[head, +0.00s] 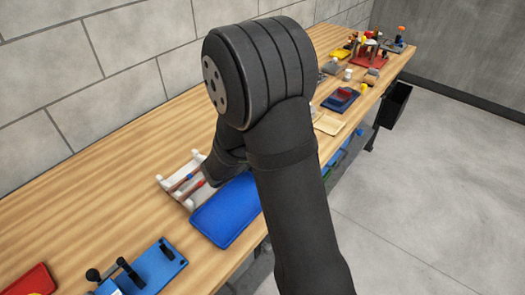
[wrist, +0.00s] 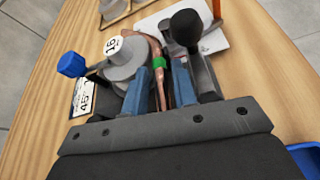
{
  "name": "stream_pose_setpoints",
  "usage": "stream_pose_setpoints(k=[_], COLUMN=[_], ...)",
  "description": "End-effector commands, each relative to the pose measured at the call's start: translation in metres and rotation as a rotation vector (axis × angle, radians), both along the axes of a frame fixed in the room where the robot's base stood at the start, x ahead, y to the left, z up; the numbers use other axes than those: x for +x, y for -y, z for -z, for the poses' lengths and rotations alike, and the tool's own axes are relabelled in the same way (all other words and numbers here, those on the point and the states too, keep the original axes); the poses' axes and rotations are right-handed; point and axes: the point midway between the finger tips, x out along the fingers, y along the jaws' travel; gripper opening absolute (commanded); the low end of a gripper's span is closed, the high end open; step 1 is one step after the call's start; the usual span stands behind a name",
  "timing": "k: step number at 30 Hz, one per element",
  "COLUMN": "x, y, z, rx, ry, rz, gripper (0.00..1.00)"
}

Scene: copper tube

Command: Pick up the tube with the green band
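In the wrist view, the copper tube (wrist: 162,92) with the green band (wrist: 158,62) runs away from my gripper (wrist: 160,74) and curves left at its far end. It lies beside a grey round former (wrist: 124,66) marked 16. My gripper's two blue-padded fingers stand on either side of the tube, with gaps that appear to remain between pads and tube. The tube's near end is hidden by the gripper body. In the head view, my arm covers the gripper and this tube.
A black ball handle (wrist: 186,27) stands close to the right finger, and a blue knob (wrist: 71,64) is at the left. In the head view, a white rack (head: 172,184) holds red-banded tubes beside a blue tray (head: 224,212). A blue fixture (head: 150,268) stands nearer.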

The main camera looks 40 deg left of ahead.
Motion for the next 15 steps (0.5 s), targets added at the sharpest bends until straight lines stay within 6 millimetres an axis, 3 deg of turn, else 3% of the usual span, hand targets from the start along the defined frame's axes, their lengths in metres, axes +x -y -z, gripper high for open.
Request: stream_pose_setpoints(k=[2,6,15], x=[-0.0003,-0.0003,-0.0004], y=[-0.0001,-0.0001,-0.0001], z=[-0.0001,-0.0003,-0.0011], rx=[0.0,0.0,0.0], ry=[0.0,0.0,0.001], rz=[0.0,0.0,0.0], gripper=[0.25,0.0,0.0])
